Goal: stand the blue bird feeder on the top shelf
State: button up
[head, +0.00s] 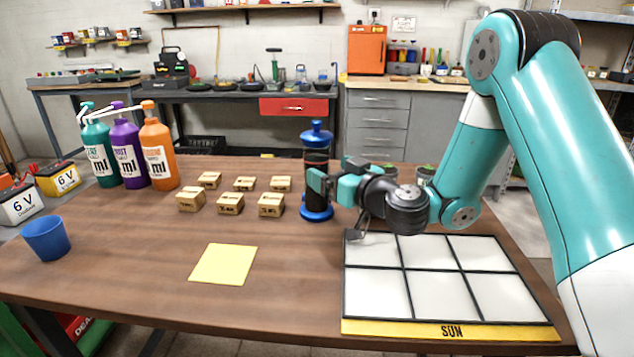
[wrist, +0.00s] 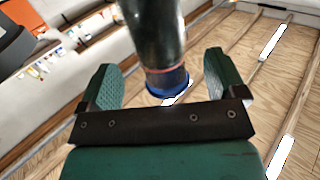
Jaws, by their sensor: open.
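The blue bird feeder (head: 317,142) stands upright on the wooden table, with a blue cap, a dark clear tube and a wide blue base. My gripper (head: 330,177) is at the feeder's right side at mid-height, with one finger overlapping the tube in the head view. In the wrist view, the feeder's tube (wrist: 155,35) shows between and beyond the two spread fingers of my gripper (wrist: 160,82), with a gap on each side. The gripper is open. A wooden wall shelf (head: 240,7) is at the top of the head view; I cannot tell if it is the top shelf meant.
Several small cardboard boxes (head: 230,203) lie left of the feeder. Three pump bottles (head: 158,155) and a blue cup (head: 46,239) stand farther left. A yellow sheet (head: 223,264) lies in front.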

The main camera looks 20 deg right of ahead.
aim_at(325, 164)
jog(key=shift+w+a+r+p, duration=0.25)
jog(key=shift+w+p, duration=0.15)
jog(key=shift+p, duration=0.15)
jog(key=p+x, duration=0.4)
jog(key=shift+d+r, duration=0.1)
jog(key=shift+r, duration=0.1)
jog(key=shift+w+f, duration=0.15)
jog(key=shift+w, duration=0.1)
jog(key=shift+c, duration=0.2)
jog(key=c, duration=1.4)
grip_shut()
